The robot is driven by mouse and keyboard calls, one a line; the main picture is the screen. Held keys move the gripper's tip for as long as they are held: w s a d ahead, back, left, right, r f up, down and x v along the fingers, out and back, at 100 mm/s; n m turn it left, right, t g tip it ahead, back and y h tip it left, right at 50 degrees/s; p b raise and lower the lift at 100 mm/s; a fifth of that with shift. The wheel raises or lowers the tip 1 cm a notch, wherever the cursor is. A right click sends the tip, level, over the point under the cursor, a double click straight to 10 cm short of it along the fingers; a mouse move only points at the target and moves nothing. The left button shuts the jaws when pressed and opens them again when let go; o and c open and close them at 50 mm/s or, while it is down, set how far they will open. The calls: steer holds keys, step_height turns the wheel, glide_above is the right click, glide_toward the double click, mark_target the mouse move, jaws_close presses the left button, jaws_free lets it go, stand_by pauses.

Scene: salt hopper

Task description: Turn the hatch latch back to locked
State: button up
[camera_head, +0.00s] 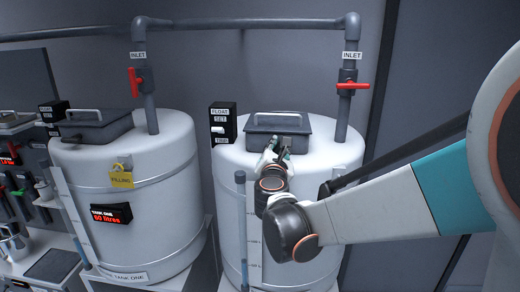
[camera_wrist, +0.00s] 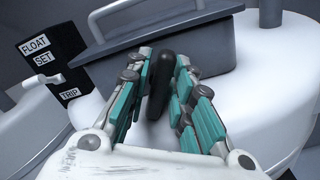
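The hatch latch is a black, rounded handle (camera_wrist: 160,84) at the front of tank two's grey hatch lid (camera_wrist: 195,46). The lid also shows in the head view (camera_head: 278,122), lying flat on the right tank. My gripper (camera_wrist: 163,75) is at the lid's front edge, with the latch between its two teal-padded fingers. The latch is close to both fingertips; whether both pads touch it cannot be told. In the head view my gripper (camera_head: 281,146) hides most of the latch. The latch's lower end points toward my palm.
A black float switch box (camera_head: 223,123) stands left of the hatch. A pipe with a red inlet valve (camera_head: 352,86) rises behind it on the right. The left tank (camera_head: 160,200) carries a yellow padlock tag (camera_head: 122,177) and a red litre display.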

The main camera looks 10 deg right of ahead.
jaws_close()
steer(key=shift+m, duration=0.3)
steer(key=m+b, duration=0.2)
steer(key=m, duration=0.2)
steer(key=shift+f, duration=0.15)
steer(key=m+b, duration=0.1)
steer(key=m, duration=0.2)
steer(key=m+b, duration=0.1)
steer(key=m, duration=0.2)
steer(key=shift+s+d+m, duration=0.1)
steer(key=shift+s+m, duration=0.1)
steer(key=shift+m, duration=0.1)
jaws_free()
